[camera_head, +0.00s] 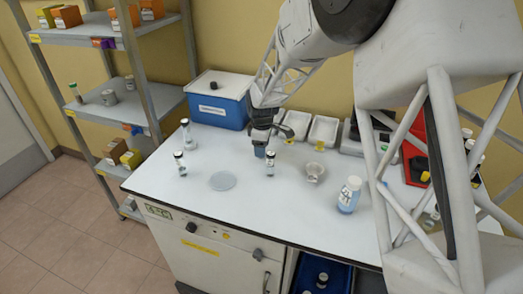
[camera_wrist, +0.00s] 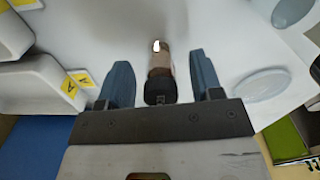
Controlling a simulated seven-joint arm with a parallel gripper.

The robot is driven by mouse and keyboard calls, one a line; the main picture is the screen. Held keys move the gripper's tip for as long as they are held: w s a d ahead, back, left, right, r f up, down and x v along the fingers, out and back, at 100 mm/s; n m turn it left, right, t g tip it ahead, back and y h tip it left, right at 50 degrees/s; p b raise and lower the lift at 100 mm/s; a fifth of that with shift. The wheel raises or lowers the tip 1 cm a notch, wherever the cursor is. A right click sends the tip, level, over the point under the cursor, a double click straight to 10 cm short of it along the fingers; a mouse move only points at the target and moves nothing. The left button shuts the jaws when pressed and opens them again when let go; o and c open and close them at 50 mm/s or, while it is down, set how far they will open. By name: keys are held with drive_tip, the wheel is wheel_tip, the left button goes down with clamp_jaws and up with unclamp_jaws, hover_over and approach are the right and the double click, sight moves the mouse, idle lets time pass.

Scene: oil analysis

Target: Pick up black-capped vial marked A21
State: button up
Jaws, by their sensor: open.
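A black-capped vial (camera_head: 270,163) stands on the white bench below my gripper (camera_head: 263,146) in the head view. In the wrist view, a vial with a black cap (camera_wrist: 160,90) and brownish body lies between the two blue-grey fingers of my gripper (camera_wrist: 160,60). The fingers are apart, with a gap visible on each side of the cap.
A clear round dish (camera_head: 222,181) lies left of the vial; it also shows in the wrist view (camera_wrist: 262,84). A blue box (camera_head: 218,108) and white trays (camera_head: 323,131) are behind.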

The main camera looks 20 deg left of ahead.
drive_tip(key=shift+c, duration=0.2)
drive_tip(key=c, duration=1)
drive_tip(key=shift+o, duration=0.2)
drive_tip(key=shift+r, duration=0.15)
drive_tip(key=shift+r, duration=4.85)
